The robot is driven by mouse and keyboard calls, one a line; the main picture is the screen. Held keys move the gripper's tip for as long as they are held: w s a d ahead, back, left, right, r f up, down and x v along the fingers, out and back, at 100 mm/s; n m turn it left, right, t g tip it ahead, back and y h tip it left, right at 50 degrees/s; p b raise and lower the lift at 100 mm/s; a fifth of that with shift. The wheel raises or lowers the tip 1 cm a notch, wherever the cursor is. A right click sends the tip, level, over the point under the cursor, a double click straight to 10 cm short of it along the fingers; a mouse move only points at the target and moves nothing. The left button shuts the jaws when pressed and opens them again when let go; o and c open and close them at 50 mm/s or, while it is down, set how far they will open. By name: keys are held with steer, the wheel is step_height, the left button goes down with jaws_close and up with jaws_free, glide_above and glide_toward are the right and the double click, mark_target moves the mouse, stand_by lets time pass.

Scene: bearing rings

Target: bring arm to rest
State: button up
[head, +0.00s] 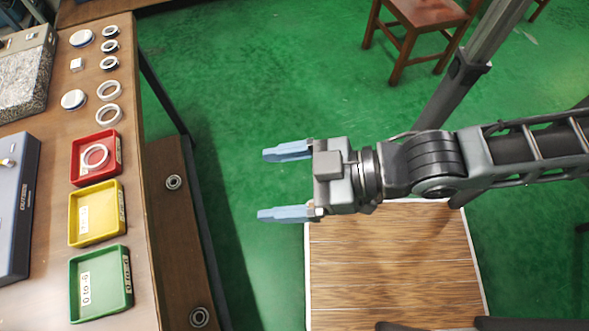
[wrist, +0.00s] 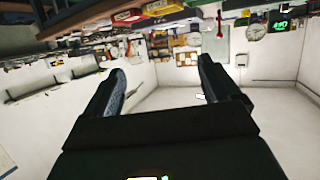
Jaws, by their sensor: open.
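My gripper (head: 286,182) is open and empty in the head view, its two blue fingers apart and pointing left. It hangs over the green floor, to the right of the workbench (head: 146,250) and apart from it. My arm reaches in from the right edge of the head view. In the wrist view my gripper (wrist: 160,85) shows two dark fingers spread apart with nothing between them. Beyond them are white walls and shelves, tilted in the picture.
A red tray (head: 75,172) holding a ring, a yellow tray (head: 73,228) and a green tray (head: 74,300) sit on the bench with several rings. A wooden platform (head: 390,260) lies below my arm. A chair (head: 425,20) stands behind.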

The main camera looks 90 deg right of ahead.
steer(key=shift+s+a+r+t, duration=0.2)
steer(key=shift+s+r, duration=0.35)
steer(key=shift+r, duration=0.3)
steer(key=shift+s+a+r+t, duration=0.1)
steer(key=shift+s+r+t, duration=0.1)
steer(key=shift+s+r, duration=0.45)
steer(key=shift+w+r, duration=0.15)
